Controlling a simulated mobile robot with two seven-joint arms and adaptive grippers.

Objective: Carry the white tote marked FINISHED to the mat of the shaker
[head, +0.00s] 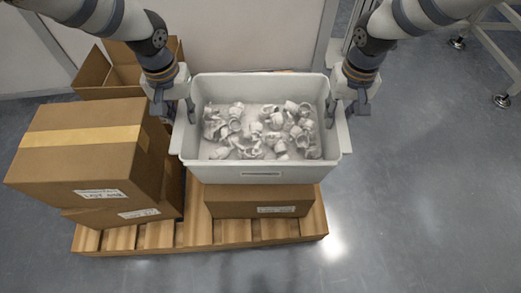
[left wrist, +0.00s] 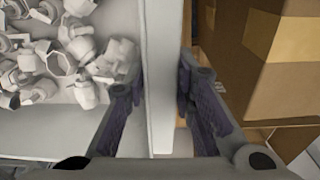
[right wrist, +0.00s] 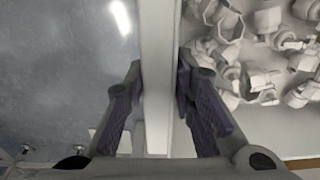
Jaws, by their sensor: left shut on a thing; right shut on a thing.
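The white tote (head: 262,170) is in the middle of the head view, with many loose white cap-like parts (head: 280,128) inside. The small label on its near wall is too small to read. My left gripper (head: 180,112) is shut on the tote's left wall, whose rim shows between the fingers in the left wrist view (left wrist: 163,90). My right gripper (head: 340,110) is shut on the right wall, whose rim shows in the right wrist view (right wrist: 158,80). The tote looks level, above a carton on a pallet; I cannot tell whether it touches the carton. No shaker or mat is in view.
A wooden pallet (head: 200,233) bears a low carton (head: 258,200) under the tote and stacked taped cartons (head: 85,150) close on the left. An open carton (head: 118,72) stands behind them. Grey floor (head: 430,200) is clear to the right; a metal frame (head: 497,50) stands far right.

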